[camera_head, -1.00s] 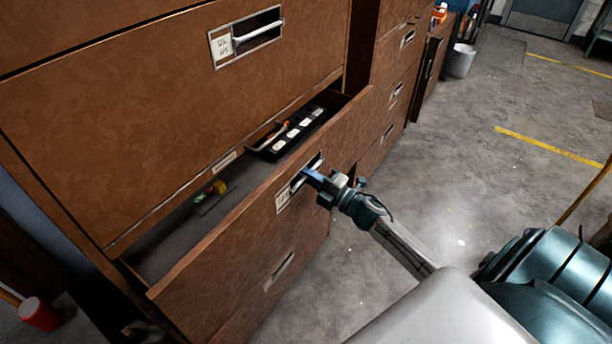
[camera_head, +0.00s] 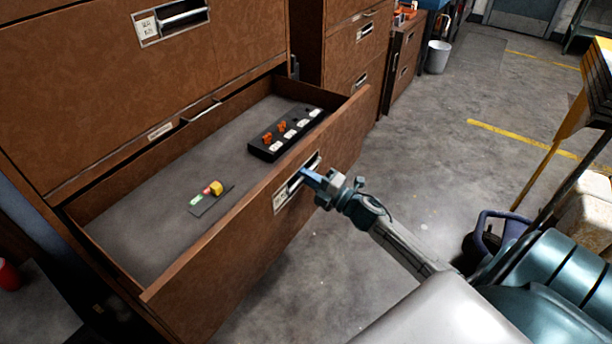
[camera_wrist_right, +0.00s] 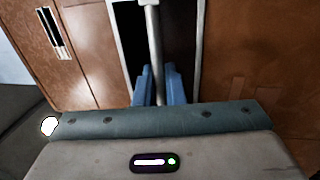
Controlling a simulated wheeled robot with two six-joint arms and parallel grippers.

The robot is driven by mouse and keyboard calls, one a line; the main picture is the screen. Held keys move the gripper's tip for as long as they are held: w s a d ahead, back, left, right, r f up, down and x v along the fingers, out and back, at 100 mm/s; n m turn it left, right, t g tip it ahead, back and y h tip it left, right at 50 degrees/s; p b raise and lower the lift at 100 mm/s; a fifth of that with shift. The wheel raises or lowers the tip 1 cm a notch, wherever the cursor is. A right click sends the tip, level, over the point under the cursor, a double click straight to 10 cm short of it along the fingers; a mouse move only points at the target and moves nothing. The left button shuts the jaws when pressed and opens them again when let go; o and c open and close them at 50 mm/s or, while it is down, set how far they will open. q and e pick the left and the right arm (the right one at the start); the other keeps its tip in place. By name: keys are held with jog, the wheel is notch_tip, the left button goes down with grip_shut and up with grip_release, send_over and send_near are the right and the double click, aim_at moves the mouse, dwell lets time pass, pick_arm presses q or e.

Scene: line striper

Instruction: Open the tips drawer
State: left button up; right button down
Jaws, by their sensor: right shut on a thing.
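The brown drawer (camera_head: 240,240) stands well out of its cabinet, its inside open to view. Its front carries a recessed bar handle (camera_head: 298,181) with a small label beside it; I cannot read the label. My right gripper (camera_head: 314,177) is shut on this handle. In the right wrist view the blue fingers (camera_wrist_right: 158,88) sit on either side of the pale handle bar (camera_wrist_right: 153,45). Inside the drawer lie a black tray (camera_head: 285,135) with white and orange pieces and a small dark plate with green, red and yellow pieces (camera_head: 211,193). My left gripper is not visible.
A closed drawer with a label (camera_head: 147,28) is above. More brown cabinets (camera_head: 350,50) stand behind, with a white bin (camera_head: 438,56) beyond. A blue bucket-like thing (camera_head: 497,232) and a yellow-handled thing (camera_head: 560,120) stand at right. The floor between is clear.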

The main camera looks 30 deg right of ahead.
jog(key=c, duration=1.6)
grip_release()
jog(key=shift+w, duration=0.1)
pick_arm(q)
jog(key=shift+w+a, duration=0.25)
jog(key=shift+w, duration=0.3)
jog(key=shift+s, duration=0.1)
pick_arm(e)
jog(key=shift+s+f, duration=0.15)
jog(key=shift+s, duration=0.1)
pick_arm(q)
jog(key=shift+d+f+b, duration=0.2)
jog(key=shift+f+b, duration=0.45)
pick_arm(e)
jog(key=v, duration=1)
jog(key=shift+s+d, duration=0.1)
